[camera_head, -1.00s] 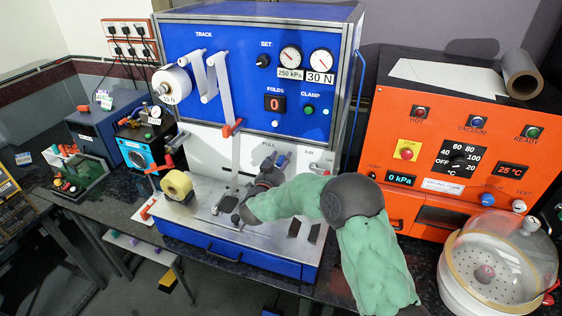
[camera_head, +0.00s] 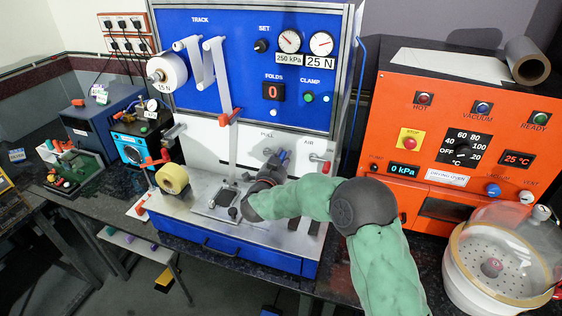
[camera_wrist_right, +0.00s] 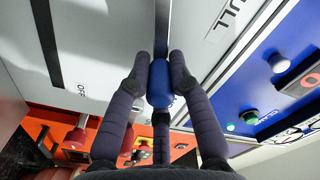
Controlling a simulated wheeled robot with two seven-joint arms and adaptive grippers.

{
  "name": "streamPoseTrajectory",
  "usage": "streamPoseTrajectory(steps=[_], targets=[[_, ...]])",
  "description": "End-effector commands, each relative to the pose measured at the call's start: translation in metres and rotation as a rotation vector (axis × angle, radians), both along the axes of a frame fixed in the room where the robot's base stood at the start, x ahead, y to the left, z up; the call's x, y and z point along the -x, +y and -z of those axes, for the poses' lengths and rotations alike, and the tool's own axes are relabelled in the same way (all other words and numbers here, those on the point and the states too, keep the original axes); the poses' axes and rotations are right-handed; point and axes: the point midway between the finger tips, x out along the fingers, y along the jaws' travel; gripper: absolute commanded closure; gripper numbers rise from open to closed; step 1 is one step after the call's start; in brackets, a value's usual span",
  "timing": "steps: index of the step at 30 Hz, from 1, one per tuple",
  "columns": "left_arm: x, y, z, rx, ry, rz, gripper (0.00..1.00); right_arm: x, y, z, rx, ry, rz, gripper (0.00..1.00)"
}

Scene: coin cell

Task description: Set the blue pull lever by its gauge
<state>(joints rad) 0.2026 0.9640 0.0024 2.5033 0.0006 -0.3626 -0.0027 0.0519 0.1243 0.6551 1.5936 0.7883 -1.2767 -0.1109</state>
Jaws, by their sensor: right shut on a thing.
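The blue pull lever (camera_wrist_right: 159,84) is between the dark fingers of my right gripper (camera_wrist_right: 160,70) in the right wrist view, which is shut on it. In the head view the right gripper (camera_head: 275,166) is at the lower panel under the PULL label (camera_head: 267,134), and only a bit of the blue lever (camera_head: 284,156) shows past the fingers. The right-hand gauge (camera_head: 321,43) on the blue machine (camera_head: 230,115) has a label reading 25 N (camera_head: 320,63). My left gripper is not in view.
A left gauge (camera_head: 289,40) reads 250 kPa. A red-tipped AIR lever (camera_head: 325,165) stands just right of my right gripper. A white tape strip (camera_head: 226,90) hangs at its left. An orange oven (camera_head: 460,110) and a clear-domed pot (camera_head: 500,255) stand at the right.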

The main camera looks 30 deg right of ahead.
Motion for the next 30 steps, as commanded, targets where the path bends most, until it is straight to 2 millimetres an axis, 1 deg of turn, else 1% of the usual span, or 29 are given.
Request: streamPoseTrajectory(steps=[1,3,9,12,18,30], targets=[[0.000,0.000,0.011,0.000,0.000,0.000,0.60,0.001,-0.001,0.005,-0.021,-0.032,0.002,1.00],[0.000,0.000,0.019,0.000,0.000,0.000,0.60,0.002,-0.002,0.008,-0.054,-0.070,0.004,1.00],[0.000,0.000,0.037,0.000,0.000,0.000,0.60,0.003,-0.003,0.015,-0.130,-0.160,0.004,1.00],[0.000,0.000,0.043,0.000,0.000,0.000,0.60,0.003,-0.004,0.017,-0.157,-0.191,0.004,1.00],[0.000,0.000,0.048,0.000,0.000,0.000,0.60,0.003,-0.004,0.019,-0.189,-0.226,0.004,1.00],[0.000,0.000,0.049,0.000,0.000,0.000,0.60,0.003,-0.004,0.019,-0.196,-0.235,0.005,1.00]])
